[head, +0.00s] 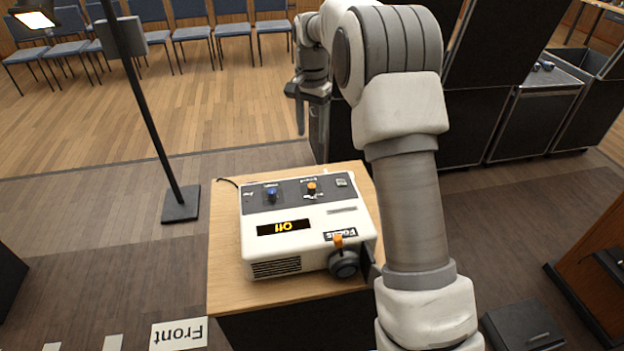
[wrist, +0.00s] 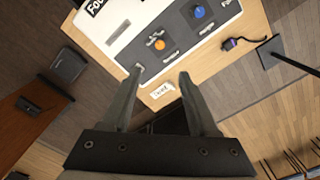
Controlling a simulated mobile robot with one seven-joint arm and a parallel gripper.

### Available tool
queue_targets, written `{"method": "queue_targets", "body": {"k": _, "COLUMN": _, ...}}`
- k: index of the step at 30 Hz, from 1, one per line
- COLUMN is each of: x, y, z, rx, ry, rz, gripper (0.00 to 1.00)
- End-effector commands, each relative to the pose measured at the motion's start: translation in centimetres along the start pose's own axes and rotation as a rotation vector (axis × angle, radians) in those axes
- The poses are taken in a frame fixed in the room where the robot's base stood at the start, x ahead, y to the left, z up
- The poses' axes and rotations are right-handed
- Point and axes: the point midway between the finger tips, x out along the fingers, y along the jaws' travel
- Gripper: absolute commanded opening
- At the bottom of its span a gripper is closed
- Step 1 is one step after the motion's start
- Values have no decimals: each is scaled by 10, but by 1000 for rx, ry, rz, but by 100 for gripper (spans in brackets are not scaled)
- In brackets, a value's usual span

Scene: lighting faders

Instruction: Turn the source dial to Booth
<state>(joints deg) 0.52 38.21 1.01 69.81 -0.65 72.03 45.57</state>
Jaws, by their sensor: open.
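A white projector-like box (head: 256,220) sits on a small wooden-topped stand, with a dark panel on its top. The panel carries a blue dial (head: 271,194) and an orange dial (head: 311,188); the printing around them is too small to read, so I cannot tell which is the source dial. A display (head: 284,228) reads "Off", upside down. In the wrist view the orange dial (wrist: 157,42) lies beyond my fingertips, and the blue dial (wrist: 199,12) is farther up and right. My gripper (wrist: 160,72) is open and empty, touching neither dial. In the head view my gripper (head: 308,128) is behind the box.
A lens with an orange tab (head: 338,240) is at the box's front right, beside a "Focus" label. A dark pole on a square base (head: 181,205) stands to the left. Blue chairs (head: 193,35) line the back.

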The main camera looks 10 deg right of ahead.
Motion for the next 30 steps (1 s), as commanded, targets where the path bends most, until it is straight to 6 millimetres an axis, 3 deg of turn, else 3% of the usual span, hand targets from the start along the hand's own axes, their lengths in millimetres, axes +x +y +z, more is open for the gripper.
{"method": "queue_targets", "body": {"k": 5, "x": 23, "y": 0, "z": 1, "rx": 0, "ry": -3, "rz": 2, "gripper": 60}}
{"method": "queue_targets", "body": {"k": 21, "x": 137, "y": 1, "z": 1, "rx": 0, "ry": -3, "rz": 2, "gripper": 60}}
{"method": "queue_targets", "body": {"k": 30, "x": 169, "y": 0, "z": 0, "rx": -1, "ry": 0, "rz": 1, "gripper": 60}}
